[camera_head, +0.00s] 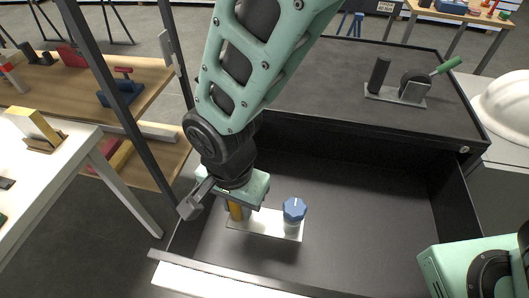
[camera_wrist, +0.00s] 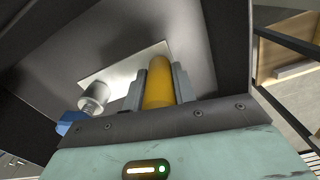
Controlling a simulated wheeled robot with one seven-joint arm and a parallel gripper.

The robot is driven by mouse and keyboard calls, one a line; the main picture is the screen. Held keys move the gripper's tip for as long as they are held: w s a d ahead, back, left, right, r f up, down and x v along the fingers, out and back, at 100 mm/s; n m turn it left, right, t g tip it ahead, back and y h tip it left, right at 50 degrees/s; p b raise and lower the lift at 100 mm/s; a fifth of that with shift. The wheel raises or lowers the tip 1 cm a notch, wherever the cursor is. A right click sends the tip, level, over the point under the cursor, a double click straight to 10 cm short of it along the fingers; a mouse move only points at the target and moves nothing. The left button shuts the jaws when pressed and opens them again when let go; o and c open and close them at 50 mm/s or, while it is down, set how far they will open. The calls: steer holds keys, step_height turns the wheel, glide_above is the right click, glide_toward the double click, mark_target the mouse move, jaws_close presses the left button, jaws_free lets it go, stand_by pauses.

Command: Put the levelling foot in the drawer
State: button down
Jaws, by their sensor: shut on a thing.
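The levelling foot (camera_head: 262,224) is a pale metal plate bearing a yellow post and a grey stem with a blue knob. It is inside the open dark drawer (camera_head: 385,205), near its front left. I cannot tell whether the plate touches the drawer floor. My gripper (camera_head: 236,207) is shut on the yellow post, and my wrist hides the post's top in the head view. In the wrist view the post (camera_wrist: 158,82) sits between the two fingers, with the plate beyond and the blue knob at the left.
The dark cabinet top (camera_head: 325,80) behind the drawer holds a clamp (camera_head: 410,90) with a green handle. A white helmet (camera_head: 505,105) lies at the right. A white table (camera_head: 60,150) and wooden shelves stand at the left. The drawer's right part is clear.

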step_height(320, 180, down, 9)
steer(key=shift+f, duration=0.1)
stand_by(0.4)
steer(key=shift+f, duration=0.15)
steer(key=c, duration=1.1)
jaws_free()
steer(key=shift+c, duration=0.2)
step_height(320, 180, up, 12)
steer(key=shift+d+r, duration=0.1)
steer(key=shift+r, duration=0.1)
steer(key=s+d+r+n, duration=0.2)
steer(key=d+r+n, duration=0.3)
steer(key=d, duration=0.3)
steer(key=s+d+r+n, duration=0.3)
steer(key=d+r+n, duration=0.2)
steer(key=d+n, duration=0.3)
steer(key=shift+d+y, duration=0.3)
steer(key=shift+d, duration=0.3)
